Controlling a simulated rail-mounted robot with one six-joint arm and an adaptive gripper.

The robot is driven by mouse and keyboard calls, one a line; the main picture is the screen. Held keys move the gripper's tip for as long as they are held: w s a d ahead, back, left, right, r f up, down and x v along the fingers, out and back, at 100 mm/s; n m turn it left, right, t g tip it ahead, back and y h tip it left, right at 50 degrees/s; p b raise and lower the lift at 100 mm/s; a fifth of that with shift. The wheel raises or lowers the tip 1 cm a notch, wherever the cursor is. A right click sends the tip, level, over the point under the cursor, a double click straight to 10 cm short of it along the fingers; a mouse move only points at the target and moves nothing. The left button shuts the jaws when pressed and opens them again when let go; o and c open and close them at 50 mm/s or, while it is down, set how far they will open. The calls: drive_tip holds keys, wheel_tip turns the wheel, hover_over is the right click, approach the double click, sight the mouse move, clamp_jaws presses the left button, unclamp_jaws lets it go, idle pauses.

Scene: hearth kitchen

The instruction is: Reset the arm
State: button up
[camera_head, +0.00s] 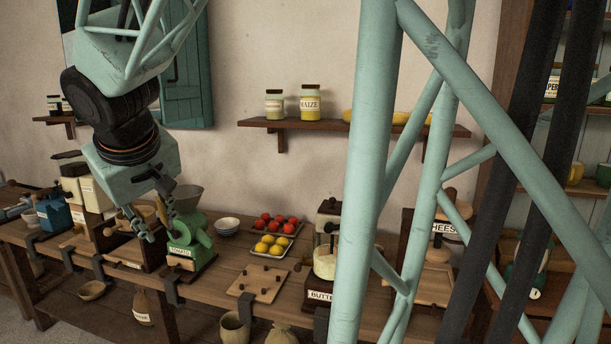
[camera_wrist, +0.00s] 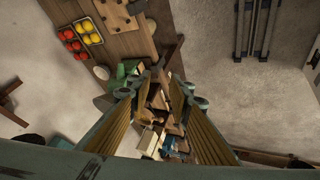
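My gripper (camera_head: 159,226) hangs at the left in the head view, pointing down above the bench, just left of the green tomato mill (camera_head: 190,240). In the wrist view my gripper (camera_wrist: 164,88) shows its two fingers apart. Nothing is held between them; I see only the bench and its machines far below. The arm is bent downward from the top left, and its wrist is clear of the wall shelf. Whether the fingertips overlap the mill in depth cannot be told.
The wooden bench (camera_head: 228,277) carries a tray of yellow fruit (camera_head: 272,249), red fruit (camera_head: 279,224), a white bowl (camera_head: 227,226), a pegged board (camera_head: 257,284) and a butter churn (camera_head: 325,264). A shelf with jars (camera_head: 310,103) is on the wall. Open floor (camera_wrist: 235,110) lies beside the bench.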

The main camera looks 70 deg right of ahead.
drive_tip(key=s+a+f+n+y, duration=0.1)
drive_tip(key=s+a+f+y, duration=0.1)
drive_tip(key=s+a, duration=0.9)
drive_tip(key=s+a+f+n+y, duration=0.1)
drive_tip(key=s+a+y, duration=0.1)
drive_tip(key=s+a, duration=1)
drive_tip(key=shift+s+f+g+y, duration=0.4)
drive_tip(key=shift+s, duration=0.35)
